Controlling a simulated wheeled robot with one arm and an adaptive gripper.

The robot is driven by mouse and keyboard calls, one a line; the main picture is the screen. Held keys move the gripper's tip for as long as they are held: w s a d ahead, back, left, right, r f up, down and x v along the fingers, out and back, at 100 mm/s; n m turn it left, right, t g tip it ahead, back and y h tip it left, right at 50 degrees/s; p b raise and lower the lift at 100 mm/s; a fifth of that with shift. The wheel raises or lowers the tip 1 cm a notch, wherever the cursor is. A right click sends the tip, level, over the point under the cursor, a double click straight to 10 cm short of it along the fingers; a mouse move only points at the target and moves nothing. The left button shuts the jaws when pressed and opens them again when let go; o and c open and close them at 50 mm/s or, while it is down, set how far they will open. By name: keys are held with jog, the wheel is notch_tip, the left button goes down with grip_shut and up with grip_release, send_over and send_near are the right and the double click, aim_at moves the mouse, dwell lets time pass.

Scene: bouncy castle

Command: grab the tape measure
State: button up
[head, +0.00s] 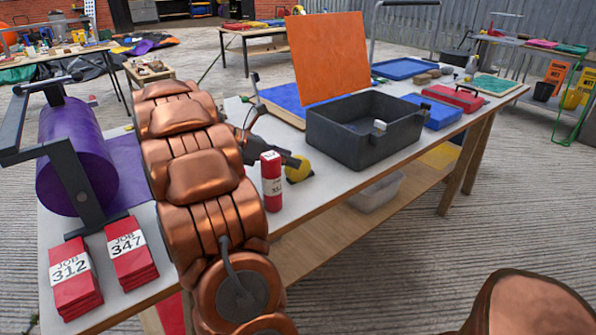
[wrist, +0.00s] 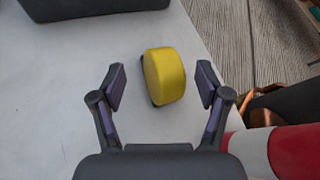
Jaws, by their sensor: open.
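The tape measure (wrist: 165,75) is a yellow rounded block with a dark edge, lying on the white table. In the wrist view it sits between and slightly ahead of my open fingertips, with a gap on each side. In the head view the yellow tape measure (head: 297,168) shows just right of my gripper (head: 290,160), beside a red roll. My gripper (wrist: 160,85) is open and empty in the wrist view, with purple-lined pads. My arm hides part of the table around it in the head view.
A red roll with a white label (head: 271,182) stands close to the right finger. A dark grey bin (head: 350,145) is beyond the tape measure. A purple roll (head: 75,160) and red stacks (head: 75,285) are at left. The table's edge is near on the right.

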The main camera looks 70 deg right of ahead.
jog(key=shift+x, duration=1.65)
grip_shut()
